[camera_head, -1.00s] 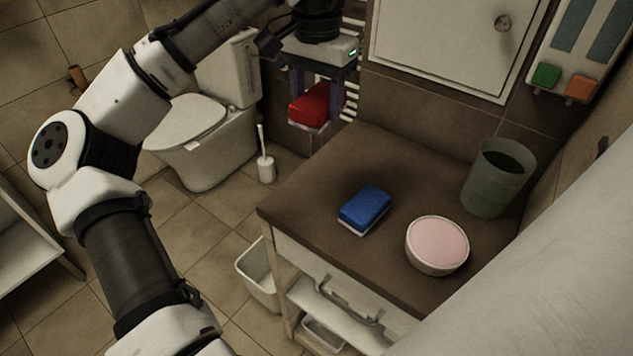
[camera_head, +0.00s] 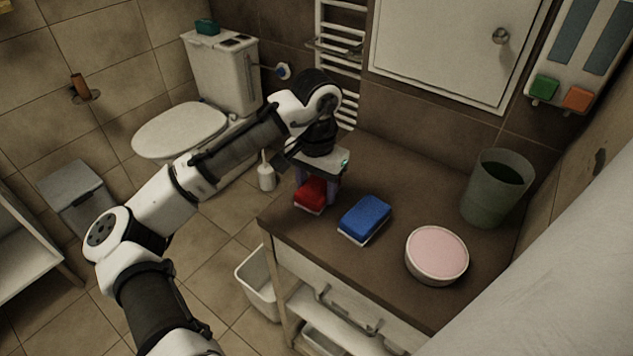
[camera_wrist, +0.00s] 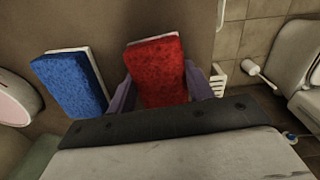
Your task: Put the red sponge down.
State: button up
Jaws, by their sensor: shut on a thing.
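The red sponge (camera_head: 311,195) has a pale underside and is between the fingers of my gripper (camera_head: 318,188), over the left part of the brown countertop (camera_head: 300,227). In the wrist view the red sponge (camera_wrist: 157,72) sits between the two purple fingers, and my gripper (camera_wrist: 160,90) is shut on it. The sponge is very low, at or just above the counter; I cannot tell whether it touches. A blue sponge (camera_head: 366,217) with a white underside lies just to its right, apart from it. It also shows in the wrist view (camera_wrist: 72,85).
A round dish with a pink top (camera_head: 437,253) and a grey-green bin-like cup (camera_head: 494,190) stand on the right of the counter. A white wall cabinet (camera_head: 455,45) hangs behind. Bare counter lies behind the blue sponge. A toilet (camera_head: 183,130) stands at the left.

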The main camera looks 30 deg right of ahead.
aim_at(320, 188)
jog(key=shift+f, duration=0.1)
jog(key=o, duration=0.9)
jog(key=shift+f+b, duration=0.2)
jog(key=shift+b, duration=0.25)
jog(key=shift+f+b, duration=0.2)
jog(key=shift+b, duration=0.2)
jog(key=r, duration=1.4)
jog(key=shift+s+d+r, duration=0.15)
jog(key=shift+s, duration=0.2)
